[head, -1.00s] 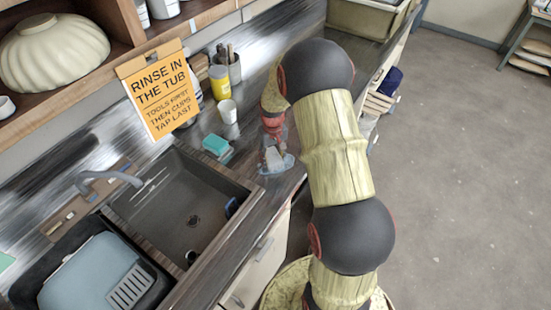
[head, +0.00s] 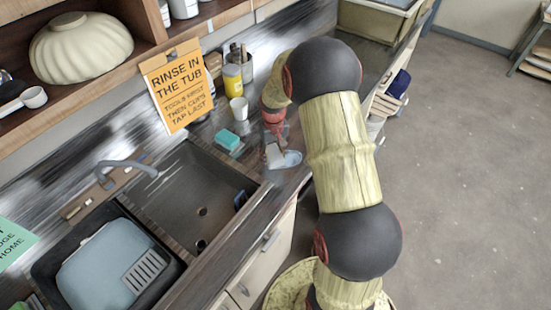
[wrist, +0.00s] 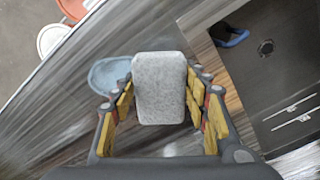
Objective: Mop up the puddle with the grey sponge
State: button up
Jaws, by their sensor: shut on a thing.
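The grey sponge (wrist: 160,88) is a pale speckled block, held between the two fingers of my gripper (wrist: 160,100) in the wrist view. In the head view the sponge (head: 273,156) shows below my gripper (head: 275,138), over the dark counter. The puddle (wrist: 106,76) is a pale blue patch just left of the sponge in the wrist view, partly hidden behind it. In the head view the puddle (head: 292,159) lies to the right of the sponge, near the counter's front edge. I cannot tell whether the sponge touches the counter.
A teal sponge (head: 228,140) and a white cup (head: 239,108) stand left of my gripper. A yellow container (head: 232,78) is behind them. The sink (head: 190,185) has a blue item inside (wrist: 233,38). Round reddish and white tops show beyond the counter edge in the wrist view.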

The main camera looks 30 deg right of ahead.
jog(key=shift+d+r+p, duration=0.1)
jog(key=shift+r+p, duration=0.75)
jog(key=shift+r, duration=0.9)
